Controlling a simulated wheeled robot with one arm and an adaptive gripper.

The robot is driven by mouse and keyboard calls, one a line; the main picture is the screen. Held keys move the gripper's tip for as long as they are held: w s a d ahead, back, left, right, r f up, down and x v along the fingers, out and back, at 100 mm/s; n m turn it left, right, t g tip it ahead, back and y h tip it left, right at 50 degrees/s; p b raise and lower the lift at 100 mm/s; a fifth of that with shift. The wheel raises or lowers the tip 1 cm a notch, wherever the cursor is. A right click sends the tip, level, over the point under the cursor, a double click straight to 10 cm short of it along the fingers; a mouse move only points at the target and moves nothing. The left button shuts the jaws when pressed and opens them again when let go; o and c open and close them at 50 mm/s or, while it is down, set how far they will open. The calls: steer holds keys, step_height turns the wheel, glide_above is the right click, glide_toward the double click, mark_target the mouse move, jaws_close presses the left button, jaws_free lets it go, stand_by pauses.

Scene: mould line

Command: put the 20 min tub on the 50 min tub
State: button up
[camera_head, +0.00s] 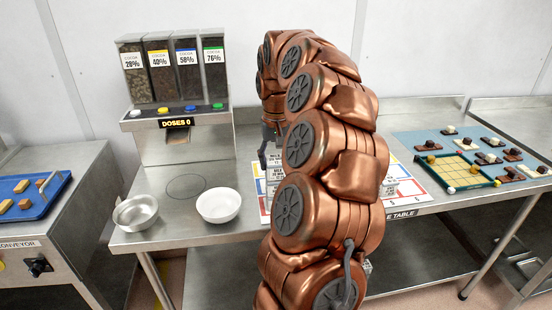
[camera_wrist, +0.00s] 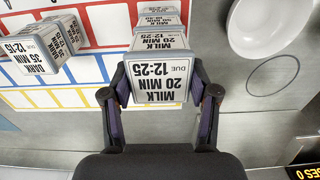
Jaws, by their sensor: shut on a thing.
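My gripper (camera_wrist: 161,93) is shut on the 20 min tub (camera_wrist: 160,82), a grey tub with a white label reading MILK 20 MIN, DUE 12-25. The label is upside down in the wrist view, and the fingers are at its two sides. I cannot make out a 50 min label in either view.
A DARK 35 MIN tub (camera_wrist: 44,48) stands on the coloured grid mat (camera_wrist: 108,22). A white bowl (camera_head: 219,206), a metal bowl (camera_head: 136,213) and the cocoa dispenser (camera_head: 180,144) are left of my arm. Another tub (camera_head: 389,187) shows at its right. Bare steel surrounds the bowls.

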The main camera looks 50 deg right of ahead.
mark_target(276, 159)
steer(key=shift+f, duration=0.1)
steer(key=shift+f, duration=0.1)
steer(key=o, duration=1.2)
steer(key=shift+o, duration=0.2)
steer(key=shift+r+b, duration=0.95)
steer(key=shift+r, duration=4)
steer(key=shift+r+p, duration=1.2)
steer(key=shift+r, duration=0.05)
